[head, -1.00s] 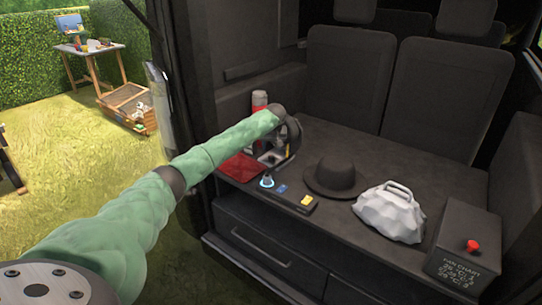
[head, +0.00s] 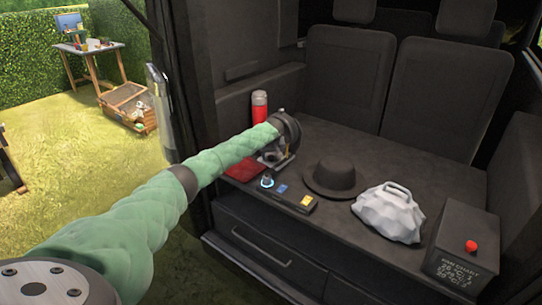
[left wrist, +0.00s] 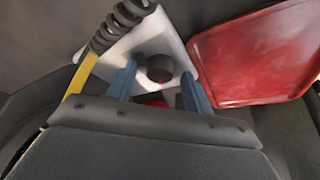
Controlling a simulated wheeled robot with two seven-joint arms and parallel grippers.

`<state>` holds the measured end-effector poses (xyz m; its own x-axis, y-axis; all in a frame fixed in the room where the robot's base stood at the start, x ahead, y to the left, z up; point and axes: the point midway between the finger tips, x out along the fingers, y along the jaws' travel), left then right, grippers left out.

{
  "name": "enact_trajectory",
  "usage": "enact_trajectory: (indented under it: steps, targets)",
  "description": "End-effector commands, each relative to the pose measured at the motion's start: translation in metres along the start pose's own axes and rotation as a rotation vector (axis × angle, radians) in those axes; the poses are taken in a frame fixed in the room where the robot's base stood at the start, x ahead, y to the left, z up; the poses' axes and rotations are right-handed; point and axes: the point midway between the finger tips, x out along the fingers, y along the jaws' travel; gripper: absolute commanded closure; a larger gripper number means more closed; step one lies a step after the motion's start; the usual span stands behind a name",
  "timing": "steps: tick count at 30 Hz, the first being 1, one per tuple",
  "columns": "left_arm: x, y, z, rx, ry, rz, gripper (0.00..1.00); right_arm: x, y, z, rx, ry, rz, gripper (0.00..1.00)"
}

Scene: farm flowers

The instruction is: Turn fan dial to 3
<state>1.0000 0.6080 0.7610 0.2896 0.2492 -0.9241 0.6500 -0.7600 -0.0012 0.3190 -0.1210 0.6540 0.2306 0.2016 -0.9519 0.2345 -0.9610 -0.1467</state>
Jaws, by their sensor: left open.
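In the left wrist view, a dark round knob (left wrist: 160,68) with a small red mark stands on a pale plate. It looks like the fan dial. My left gripper (left wrist: 158,80) is open, its two blue fingers on either side of the knob; I cannot tell whether they touch it. In the head view my left gripper (head: 274,158) is low over the vehicle's dark deck, largely hiding the device there. A black box (head: 462,250) at the right has a red button and white fan chart lettering. My right gripper is not in view.
A red tray (head: 242,168) lies beside the gripper, a red bottle (head: 259,108) behind. A panel with a blue-lit knob (head: 267,181) sits at the deck's front edge. A dark hat (head: 335,178) and pale bag (head: 388,212) stand to the right.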

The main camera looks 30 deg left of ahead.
Motion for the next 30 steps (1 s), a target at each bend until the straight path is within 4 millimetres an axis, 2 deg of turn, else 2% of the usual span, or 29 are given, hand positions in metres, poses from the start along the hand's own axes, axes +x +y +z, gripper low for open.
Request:
enact_trajectory:
  steps: [6, 8, 13, 23, 30]
  targets:
    - [0.000, 0.000, 0.000, 0.000, 0.000, 0.001, 0.49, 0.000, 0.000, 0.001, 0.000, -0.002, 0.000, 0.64]
    - [0.000, 0.000, 0.000, 0.000, 0.000, 0.001, 0.59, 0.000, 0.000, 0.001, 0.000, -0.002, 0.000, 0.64]
    - [0.000, 0.000, 0.000, 0.000, 0.000, 0.001, 0.92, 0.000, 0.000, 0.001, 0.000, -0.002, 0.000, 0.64]
    - [-0.001, 0.000, -0.001, 0.032, 0.000, 0.015, 0.93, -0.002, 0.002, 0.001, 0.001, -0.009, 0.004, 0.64]
    - [-0.001, -0.001, 0.000, 0.153, -0.001, 0.066, 0.93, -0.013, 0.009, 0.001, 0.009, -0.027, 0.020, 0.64]
